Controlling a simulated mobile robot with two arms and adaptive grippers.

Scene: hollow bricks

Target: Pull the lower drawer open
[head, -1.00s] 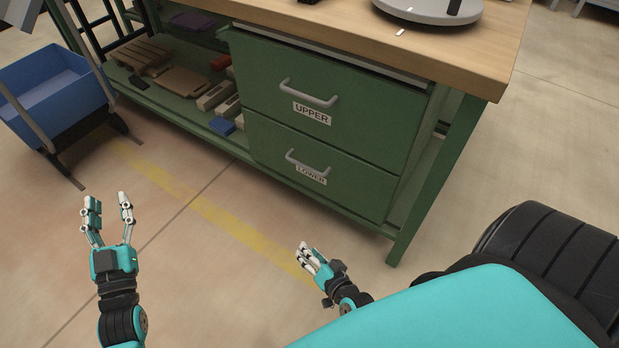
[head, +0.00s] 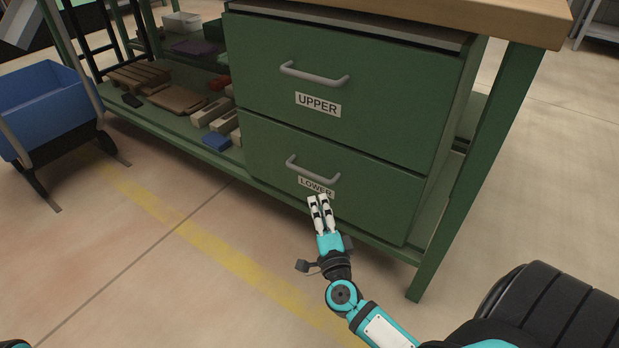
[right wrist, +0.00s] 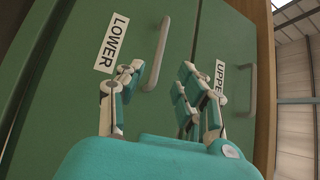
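The lower drawer (head: 370,195) is a green front below the upper drawer, and it is shut. Its grey bar handle (head: 312,171) sits above the LOWER label, which the fingertips partly cover in the head view. My right gripper (head: 319,200) is just below the handle, in front of the label. In the right wrist view the fingers (right wrist: 160,72) are spread with nothing between them. There the lower handle (right wrist: 157,52) shows beyond the gap between the fingers, and I see no contact. My left gripper is out of the head view.
The upper drawer (head: 385,105) is shut, with its own handle (head: 314,75). A green bench leg (head: 480,180) stands to the right. Bricks and boards lie on the low shelf (head: 160,120) at left. A blue bin (head: 45,105) stands further left. The floor in front is clear.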

